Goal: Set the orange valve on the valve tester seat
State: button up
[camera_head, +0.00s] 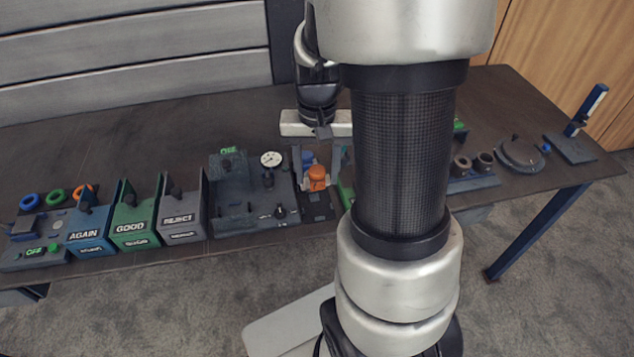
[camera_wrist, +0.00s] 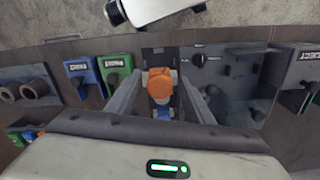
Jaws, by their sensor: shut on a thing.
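The orange valve (camera_head: 317,177) stands near the table's front edge, right of the gauge block. In the wrist view the valve (camera_wrist: 160,84) is centred between the two fingers of my gripper (camera_wrist: 160,92), with a small blue part below its orange top. My gripper is shut on the valve; the exact contact is hard to see. The grey-blue tester block (camera_head: 230,192) with a round gauge (camera_head: 271,159) is just left of the valve, and its dark panel (camera_wrist: 222,75) is right of it in the wrist view. I cannot clearly tell which part is the seat.
Bins marked AGAIN (camera_head: 86,236), GOOD (camera_head: 136,228) and REJECT (camera_head: 181,220) stand left of the tester. Coloured rings (camera_head: 55,195) lie at the far left. A round plate (camera_head: 520,153) and a blue post (camera_head: 587,110) are at the right. My arm hides the table's middle.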

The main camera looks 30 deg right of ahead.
aim_at(317, 170)
jog(key=shift+r+p, duration=2.7)
jog(key=shift+r, duration=1.15)
jog(key=shift+f, duration=0.15)
